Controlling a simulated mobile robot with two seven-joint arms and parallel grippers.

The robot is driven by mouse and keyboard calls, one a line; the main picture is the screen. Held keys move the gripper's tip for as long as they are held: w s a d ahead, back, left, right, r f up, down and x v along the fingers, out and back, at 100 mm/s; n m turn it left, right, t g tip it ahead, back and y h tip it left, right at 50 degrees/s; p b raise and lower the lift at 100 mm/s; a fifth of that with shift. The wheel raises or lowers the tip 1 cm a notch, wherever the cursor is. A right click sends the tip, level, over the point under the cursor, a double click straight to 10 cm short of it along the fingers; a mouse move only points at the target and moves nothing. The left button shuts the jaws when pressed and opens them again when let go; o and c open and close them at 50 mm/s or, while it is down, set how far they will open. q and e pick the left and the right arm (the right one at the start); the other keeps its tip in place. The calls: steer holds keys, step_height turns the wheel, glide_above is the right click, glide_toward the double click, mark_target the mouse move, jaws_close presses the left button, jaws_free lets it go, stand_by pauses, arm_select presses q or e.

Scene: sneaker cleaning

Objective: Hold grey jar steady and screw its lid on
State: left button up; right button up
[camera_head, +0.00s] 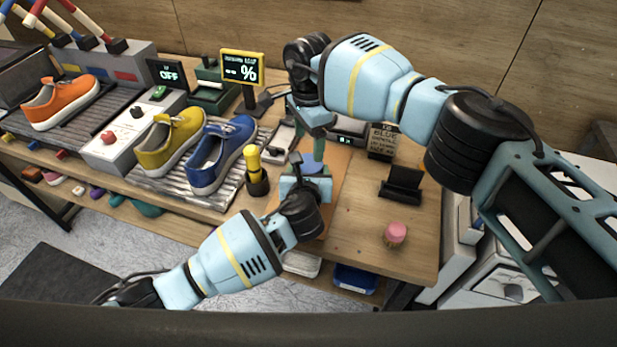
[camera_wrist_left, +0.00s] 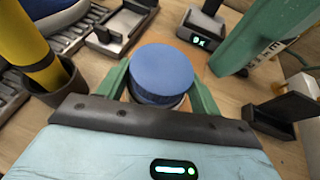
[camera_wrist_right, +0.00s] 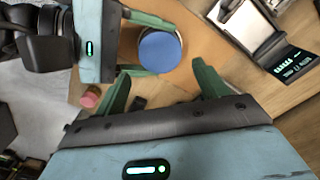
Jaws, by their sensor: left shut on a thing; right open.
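The grey jar shows only as a thin pale rim under its round blue lid (camera_wrist_left: 162,70) in the left wrist view; the rest is hidden by the lid and my fingers. The lid sits on top of the jar and looks level; I cannot tell how tight it is. It also shows in the right wrist view (camera_wrist_right: 160,52) and the head view (camera_head: 316,167). My left gripper (camera_head: 305,181) is shut around the jar from the near side, below the lid. My right gripper (camera_head: 313,127) is open and empty above the jar, its fingers apart and not touching the lid.
A yellow-handled tool in a dark cup (camera_head: 256,180) stands left of the jar. A black stand (camera_head: 402,185) and a pink-topped small jar (camera_head: 395,234) are to the right. Blue (camera_head: 222,152), yellow (camera_head: 170,139) and orange (camera_head: 60,102) sneakers line the left.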

mark_target(308, 164)
arm_select(q)
steer(key=shift+f, duration=0.1)
arm_select(e)
steer(key=shift+f, duration=3.4)
steer(key=shift+c, duration=0.3)
steer(key=c, duration=0.7)
steer(key=m, duration=0.5)
steer(key=shift+m, duration=0.4)
steer(key=shift+c, duration=0.3)
arm_select(q)
steer(key=shift+f, duration=0.1)
arm_select(e)
steer(key=m, duration=0.5)
steer(key=shift+m, duration=0.4)
steer(key=o, duration=1.2)
steer(key=shift+s, duration=0.1)
arm_select(q)
steer(key=shift+s+f, duration=0.1)
jaws_close()
arm_select(e)
step_height(308, 164, up, 12)
steer(key=shift+d+f, duration=0.1)
